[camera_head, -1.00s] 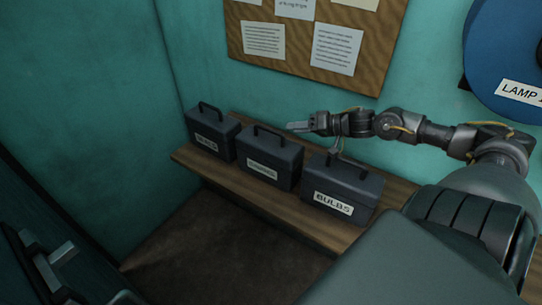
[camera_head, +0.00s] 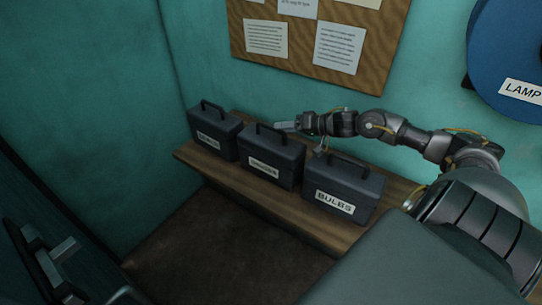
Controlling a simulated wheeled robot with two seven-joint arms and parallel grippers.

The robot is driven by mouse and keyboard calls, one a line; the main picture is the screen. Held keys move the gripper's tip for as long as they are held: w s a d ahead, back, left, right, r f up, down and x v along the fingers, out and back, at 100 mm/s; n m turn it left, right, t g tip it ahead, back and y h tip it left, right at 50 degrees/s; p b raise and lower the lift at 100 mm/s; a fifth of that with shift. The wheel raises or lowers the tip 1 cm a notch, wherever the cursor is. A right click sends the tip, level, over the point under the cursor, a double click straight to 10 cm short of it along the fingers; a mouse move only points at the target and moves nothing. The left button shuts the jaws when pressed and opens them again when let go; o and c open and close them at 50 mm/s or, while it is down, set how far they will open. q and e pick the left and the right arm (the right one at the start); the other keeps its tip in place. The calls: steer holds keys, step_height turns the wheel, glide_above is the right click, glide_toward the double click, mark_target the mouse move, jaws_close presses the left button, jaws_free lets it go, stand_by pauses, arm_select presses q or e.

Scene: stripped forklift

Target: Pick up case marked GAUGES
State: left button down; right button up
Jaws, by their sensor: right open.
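Three dark grey cases with top handles stand in a row on a wooden shelf. The middle case (camera_head: 272,160) has a small, blurred white label that seems to read GAUGES. My right gripper (camera_head: 284,126) is at the end of the arm coming in from the right. It is open and empty, its fingers pointing left, close to the right end of the middle case's handle (camera_head: 269,133). I cannot tell whether it touches the handle. My left gripper is not in view.
The right case (camera_head: 344,189) is marked BULBS, and my right arm passes behind and above it. The left case (camera_head: 215,135) has an unreadable label. The wooden shelf (camera_head: 250,199) runs along a teal wall. A corkboard (camera_head: 300,40) and blue reel (camera_head: 505,50) hang above.

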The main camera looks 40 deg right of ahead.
steer(key=p+x, duration=0.1)
steer(key=x, duration=0.2)
steer(key=shift+w+r+p, duration=0.1)
steer(key=shift+w+p, duration=0.05)
steer(key=shift+p, duration=0.2)
steer(key=shift+w+a+f, duration=0.3)
steer(key=shift+w+f, duration=0.05)
steer(key=shift+w, duration=0.1)
steer(key=shift+s, duration=0.1)
jaws_close()
steer(key=shift+s+f, duration=0.15)
steer(key=shift+f, duration=0.1)
stand_by(0.4)
steer(key=shift+r, duration=0.15)
